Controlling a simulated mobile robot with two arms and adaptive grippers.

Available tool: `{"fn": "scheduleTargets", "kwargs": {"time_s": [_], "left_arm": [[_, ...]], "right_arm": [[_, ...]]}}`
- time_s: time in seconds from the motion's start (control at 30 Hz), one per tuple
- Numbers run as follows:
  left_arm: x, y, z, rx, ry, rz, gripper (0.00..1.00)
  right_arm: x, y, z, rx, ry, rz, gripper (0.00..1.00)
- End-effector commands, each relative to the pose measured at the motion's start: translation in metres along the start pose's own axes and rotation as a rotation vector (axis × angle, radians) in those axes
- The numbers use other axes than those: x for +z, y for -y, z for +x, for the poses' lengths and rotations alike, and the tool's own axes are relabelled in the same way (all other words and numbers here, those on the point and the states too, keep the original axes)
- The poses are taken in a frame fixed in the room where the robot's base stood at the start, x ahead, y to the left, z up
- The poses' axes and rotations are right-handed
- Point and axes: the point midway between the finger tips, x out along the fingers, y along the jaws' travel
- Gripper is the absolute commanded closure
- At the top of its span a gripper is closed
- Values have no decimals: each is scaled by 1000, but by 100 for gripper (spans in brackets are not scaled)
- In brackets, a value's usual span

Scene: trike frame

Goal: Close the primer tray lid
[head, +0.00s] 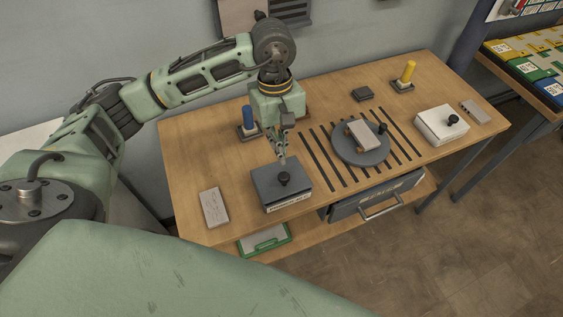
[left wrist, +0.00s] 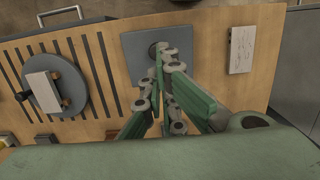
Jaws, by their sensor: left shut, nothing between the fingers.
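A dark grey box (head: 281,196) with a flat lid and a black knob (head: 284,179) sits near the front edge of the table, left of the middle. A small label on its front is too small to read. A white box (head: 440,128) with a black knob stands at the right; I cannot tell which box is the primer tray. My left gripper (head: 282,159) is shut and empty, pointing down just behind the knob of the grey box. In the left wrist view its fingers (left wrist: 168,58) partly cover the grey lid (left wrist: 135,48); contact cannot be told. My right gripper is out of view.
A pale plate (head: 214,207) lies left of the grey box. A round turntable (head: 350,152) carrying a block stands right of it, among dark slots. A blue peg (head: 247,117) and a yellow peg (head: 407,72) stand farther back. A drawer handle (head: 381,206) juts out in front.

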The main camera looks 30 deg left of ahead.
Motion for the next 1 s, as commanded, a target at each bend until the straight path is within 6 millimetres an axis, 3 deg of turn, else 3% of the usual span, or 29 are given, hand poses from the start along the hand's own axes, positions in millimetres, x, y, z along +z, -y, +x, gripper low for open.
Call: {"fn": "scheduleTargets", "kwargs": {"time_s": [0.2, 0.4, 1.0], "left_arm": [[2, 1, 43, -3, 4, -1, 100], [1, 0, 70, 0, 3, -1, 100], [0, -1, 83, 2, 0, 1, 100]], "right_arm": [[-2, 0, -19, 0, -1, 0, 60], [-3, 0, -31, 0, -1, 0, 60], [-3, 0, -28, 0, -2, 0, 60]]}}
